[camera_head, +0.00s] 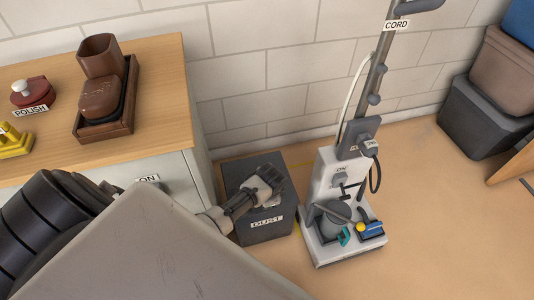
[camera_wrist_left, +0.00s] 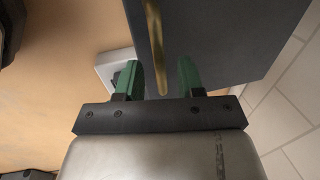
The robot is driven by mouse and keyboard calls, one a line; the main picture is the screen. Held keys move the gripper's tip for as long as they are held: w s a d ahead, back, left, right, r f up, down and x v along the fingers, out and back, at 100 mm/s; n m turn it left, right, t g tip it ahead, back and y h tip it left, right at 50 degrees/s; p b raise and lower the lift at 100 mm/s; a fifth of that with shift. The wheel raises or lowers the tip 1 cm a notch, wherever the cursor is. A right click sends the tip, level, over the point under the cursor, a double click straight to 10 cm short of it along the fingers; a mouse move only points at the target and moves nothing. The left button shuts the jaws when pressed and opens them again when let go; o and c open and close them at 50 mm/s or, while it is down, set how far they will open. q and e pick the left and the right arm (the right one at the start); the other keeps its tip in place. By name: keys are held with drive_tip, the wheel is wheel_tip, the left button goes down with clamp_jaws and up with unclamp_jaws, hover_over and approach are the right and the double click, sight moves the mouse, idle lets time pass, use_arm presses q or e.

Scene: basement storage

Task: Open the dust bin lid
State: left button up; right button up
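The dust bin (camera_head: 267,233) is a dark grey box with a DUST label on its front. It stands on the floor between the wooden-topped cabinet and the white floor machine. Its lid (camera_head: 237,171) looks shut, partly hidden by my left gripper (camera_head: 268,181), which is over the top of the bin. In the left wrist view, the green fingertips (camera_wrist_left: 160,78) are apart, with a brass bar handle (camera_wrist_left: 155,45) reaching between them in front of the dark bin surface (camera_wrist_left: 215,35). I cannot tell whether either finger touches the handle. My right gripper is not in view.
The cabinet (camera_head: 155,60) at left holds a POLISH pot (camera_head: 30,91) and a brown tray (camera_head: 127,110). The white floor machine (camera_head: 325,185) stands close on the bin's right. Dark storage boxes (camera_head: 480,120) are at far right. Open floor lies between.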

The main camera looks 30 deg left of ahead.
use_arm(q)
clamp_jaws()
idle(0.4)
